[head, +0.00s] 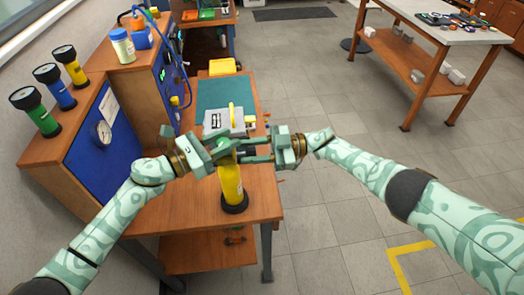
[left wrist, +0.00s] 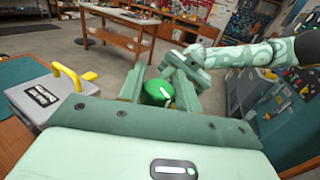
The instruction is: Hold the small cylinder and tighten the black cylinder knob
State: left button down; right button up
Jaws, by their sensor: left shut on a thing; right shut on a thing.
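A yellow cylinder (head: 231,184) stands upright on the wooden bench, on a black round base (head: 235,204). Its top is hidden behind my grippers. My left gripper (head: 224,147) is shut on a small green cylinder, seen between its fingers in the left wrist view (left wrist: 157,92); in the head view it sits just above the yellow cylinder. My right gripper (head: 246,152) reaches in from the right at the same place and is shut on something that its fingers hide. I cannot make out a black knob there.
A grey case with a yellow handle (head: 219,121) lies behind the grippers on a green mat (head: 212,93). A blue gauge panel (head: 104,138) with green, blue and yellow cylinders on top stands at left.

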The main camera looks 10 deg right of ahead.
pick_arm(q)
jog(key=shift+s+f, duration=0.1)
jog(key=shift+f, duration=0.05)
pick_arm(e)
jog(key=shift+s+f, duration=0.2)
jog(key=shift+f, duration=0.2)
jog(key=o, duration=1)
jog(key=shift+r, duration=0.1)
jog(key=shift+d, duration=0.1)
jog(key=d, duration=1.2)
jog(key=shift+s+r, duration=0.1)
notch_tip(320, 180, up, 10)
jog(key=shift+s+d+r, duration=0.1)
jog(key=shift+s+r, duration=0.05)
